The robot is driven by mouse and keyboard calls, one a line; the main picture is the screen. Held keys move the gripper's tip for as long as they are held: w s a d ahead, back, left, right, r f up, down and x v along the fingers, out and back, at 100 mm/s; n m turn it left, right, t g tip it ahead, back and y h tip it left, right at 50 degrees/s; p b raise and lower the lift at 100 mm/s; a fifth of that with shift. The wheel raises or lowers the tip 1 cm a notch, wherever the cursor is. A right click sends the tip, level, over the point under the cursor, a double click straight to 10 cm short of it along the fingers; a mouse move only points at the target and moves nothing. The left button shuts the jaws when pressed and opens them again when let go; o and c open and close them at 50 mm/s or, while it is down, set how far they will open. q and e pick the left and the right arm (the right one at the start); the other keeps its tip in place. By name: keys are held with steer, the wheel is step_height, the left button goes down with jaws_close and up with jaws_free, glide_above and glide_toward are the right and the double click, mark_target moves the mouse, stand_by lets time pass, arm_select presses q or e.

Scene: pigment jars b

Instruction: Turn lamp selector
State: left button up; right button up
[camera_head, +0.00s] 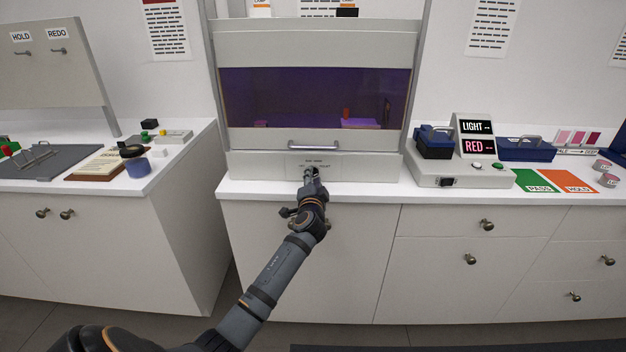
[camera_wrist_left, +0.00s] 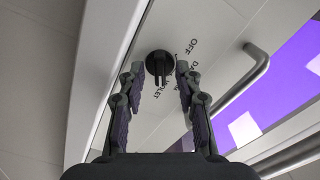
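The lamp selector is a round black knob (camera_wrist_left: 159,64) with a raised grip bar. It sits on the pale front panel (camera_head: 330,160) of the purple-lit cabinet. In the left wrist view its printed labels (camera_wrist_left: 194,43) read OFF, a partly hidden word and what looks like VIOLET. My left gripper (camera_wrist_left: 159,72) is open, with a fingertip on each side of the knob. I cannot tell whether either fingertip touches it. In the head view my left gripper (camera_head: 311,174) is at the panel and hides most of the knob. My right gripper is not in view.
The cabinet's sash handle (camera_head: 314,146) is just above the panel; it also shows in the left wrist view (camera_wrist_left: 243,75). A box with LIGHT and RED signs (camera_head: 474,136) stands to the right.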

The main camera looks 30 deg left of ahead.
arm_select(q)
steer(key=shift+s, duration=0.1)
steer(key=shift+s+d+f, duration=0.1)
steer(key=shift+s+d, duration=0.15)
steer(key=shift+s, duration=0.05)
steer(key=v, duration=1.1)
